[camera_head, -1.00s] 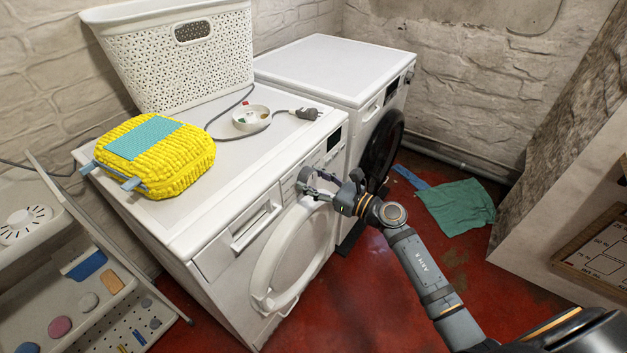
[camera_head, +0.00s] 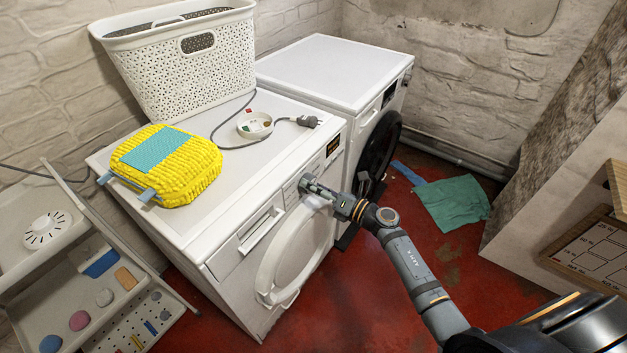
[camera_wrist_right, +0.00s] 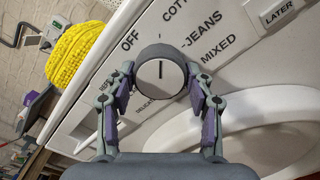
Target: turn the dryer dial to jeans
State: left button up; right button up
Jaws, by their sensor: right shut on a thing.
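The dial (camera_wrist_right: 160,76) is a round grey knob on the front panel of the near white machine (camera_head: 248,128). In the wrist view its dark mark points straight up in the picture, between the words OFF and COTT.... The JEANS label (camera_wrist_right: 205,30) is up and right of the dial, with MIXED below it. My right gripper (camera_head: 312,188) is shut on the dial, one finger on each side of it. In the head view the gripper largely hides the dial. My left gripper is not in view.
The machine's white round door (camera_head: 298,250) is below the dial. The display (camera_head: 333,146) shows amber marks. A white basket (camera_head: 185,75), yellow bundle (camera_head: 190,180), small dish (camera_head: 255,126) and plug (camera_head: 308,121) are on top. A second machine (camera_head: 340,72) stands behind.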

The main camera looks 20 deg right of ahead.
jog(key=m+p, duration=0.1)
jog(key=m, duration=0.1)
jog(key=m+p, duration=0.2)
jog(key=shift+r+m, duration=0.2)
jog(key=shift+m, duration=0.1)
jog(key=shift+f+m+p, duration=0.15)
jog(key=shift+m+p, duration=1.2)
jog(key=shift+m, duration=0.45)
jog(key=shift+f, duration=0.1)
jog(key=o, duration=1.2)
jog(key=v, duration=1.2)
